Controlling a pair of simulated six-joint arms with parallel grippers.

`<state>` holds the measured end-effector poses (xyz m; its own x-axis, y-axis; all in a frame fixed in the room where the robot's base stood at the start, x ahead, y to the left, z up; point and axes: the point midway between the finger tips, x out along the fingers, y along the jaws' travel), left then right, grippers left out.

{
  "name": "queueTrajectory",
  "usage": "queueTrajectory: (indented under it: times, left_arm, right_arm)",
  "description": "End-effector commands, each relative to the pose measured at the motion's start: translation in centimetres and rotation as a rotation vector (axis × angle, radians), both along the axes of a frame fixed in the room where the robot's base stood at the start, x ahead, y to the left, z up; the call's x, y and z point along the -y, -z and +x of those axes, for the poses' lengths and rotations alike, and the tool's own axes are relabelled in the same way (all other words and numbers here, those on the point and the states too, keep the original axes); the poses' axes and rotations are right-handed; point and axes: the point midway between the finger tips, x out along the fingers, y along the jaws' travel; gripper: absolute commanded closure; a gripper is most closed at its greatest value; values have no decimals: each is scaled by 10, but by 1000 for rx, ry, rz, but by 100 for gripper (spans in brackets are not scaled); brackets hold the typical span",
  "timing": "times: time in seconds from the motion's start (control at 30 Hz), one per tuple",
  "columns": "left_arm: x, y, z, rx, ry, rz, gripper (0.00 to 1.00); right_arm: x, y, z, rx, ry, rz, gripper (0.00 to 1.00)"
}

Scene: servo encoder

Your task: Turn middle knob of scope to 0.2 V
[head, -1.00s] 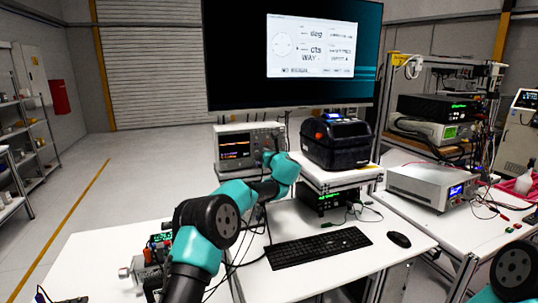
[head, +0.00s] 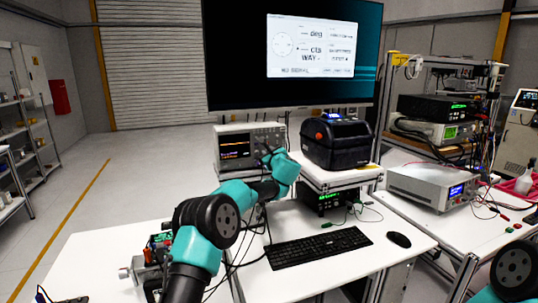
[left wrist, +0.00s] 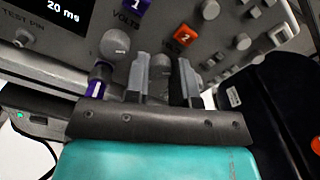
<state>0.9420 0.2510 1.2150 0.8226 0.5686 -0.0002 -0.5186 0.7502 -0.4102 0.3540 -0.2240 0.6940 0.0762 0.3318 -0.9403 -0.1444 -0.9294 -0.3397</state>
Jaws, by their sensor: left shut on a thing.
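The oscilloscope (head: 236,135) stands on the back shelf with its lit screen facing me. In the left wrist view its grey front panel (left wrist: 75,52) fills the upper part, tilted. My left gripper (left wrist: 165,72) is at the panel, its two fingers shut on a grey knob (left wrist: 160,62), partly hidden between them. Another grey knob (left wrist: 115,43) is just left of the fingers. A purple "1" label and an orange "2" label (left wrist: 182,33) are near the knobs. In the head view the left gripper (head: 268,155) is small and dark. The knob's setting cannot be read. My right gripper is out of view.
A purple-ringed connector (left wrist: 98,80) sits left of the fingers. A black case (head: 338,143) stands right of the scope. A large monitor (head: 235,60) is above. A keyboard (head: 318,247) and mouse (head: 399,240) lie on the white table; cables hang near my left arm.

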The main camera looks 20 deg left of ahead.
Motion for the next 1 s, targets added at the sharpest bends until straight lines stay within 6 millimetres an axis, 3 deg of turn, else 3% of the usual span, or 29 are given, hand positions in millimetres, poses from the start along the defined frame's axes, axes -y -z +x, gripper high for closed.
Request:
queueTrajectory:
  times: [0.27, 0.3, 0.4, 0.77, 1.0]
  left_arm:
    - [0, -1, 0, 1, 0, 0, 100]
    - [0, -1, 0, 1, 0, 0, 74]
    - [0, -1, 0, 1, 0, 0, 65]
    - [2, 0, -2, -1, 0, -1, 65]
    - [12, -1, -17, -1, 1, 1, 65]
  right_arm:
    - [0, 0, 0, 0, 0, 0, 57]
    - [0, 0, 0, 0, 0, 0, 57]
    - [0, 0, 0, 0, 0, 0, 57]
    - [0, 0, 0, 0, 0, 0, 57]
    - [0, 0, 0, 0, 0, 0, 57]
